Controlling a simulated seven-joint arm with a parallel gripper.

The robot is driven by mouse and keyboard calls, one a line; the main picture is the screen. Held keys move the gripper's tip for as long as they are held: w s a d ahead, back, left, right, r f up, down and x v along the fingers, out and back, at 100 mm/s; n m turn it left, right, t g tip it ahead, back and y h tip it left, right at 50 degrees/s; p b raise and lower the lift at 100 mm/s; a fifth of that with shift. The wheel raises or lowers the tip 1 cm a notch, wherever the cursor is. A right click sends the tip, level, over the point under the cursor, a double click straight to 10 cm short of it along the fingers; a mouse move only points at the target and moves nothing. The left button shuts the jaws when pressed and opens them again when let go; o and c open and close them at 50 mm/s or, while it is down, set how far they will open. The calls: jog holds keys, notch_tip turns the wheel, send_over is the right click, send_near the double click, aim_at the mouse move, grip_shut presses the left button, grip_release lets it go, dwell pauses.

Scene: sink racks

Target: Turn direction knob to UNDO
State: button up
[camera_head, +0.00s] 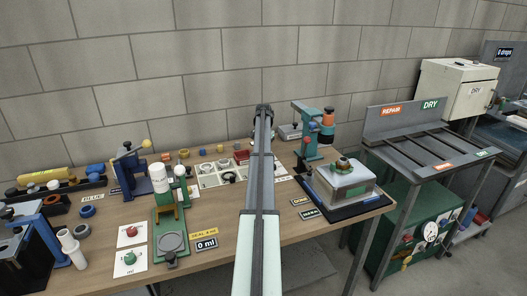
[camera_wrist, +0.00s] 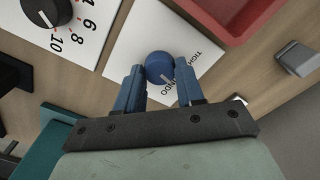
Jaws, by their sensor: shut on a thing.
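The direction knob (camera_wrist: 159,66) is a round blue knob on a white plate (camera_wrist: 125,48) in the wrist view. Dark lettering beside it reads in part "TIGH" and "NDO"; the finger on the right covers some of it. A small pale mark shows on the knob's lower right side, towards the "NDO" lettering. My gripper (camera_wrist: 160,76) has its two blue fingers on either side of the knob and is shut on it. In the head view my arm hides the knob and the fingers.
A dark numbered dial (camera_wrist: 45,10) sits left of the plate, and a red tray (camera_wrist: 235,20) lies close on the right. A grey block (camera_wrist: 298,59) stands further right. In the head view a teal press (camera_head: 306,135) stands on the wooden table right of my arm.

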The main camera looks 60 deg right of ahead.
jog(key=shift+m, duration=2.2)
jog(key=o, duration=1)
jog(key=shift+o, duration=0.2)
notch_tip(320, 180, up, 14)
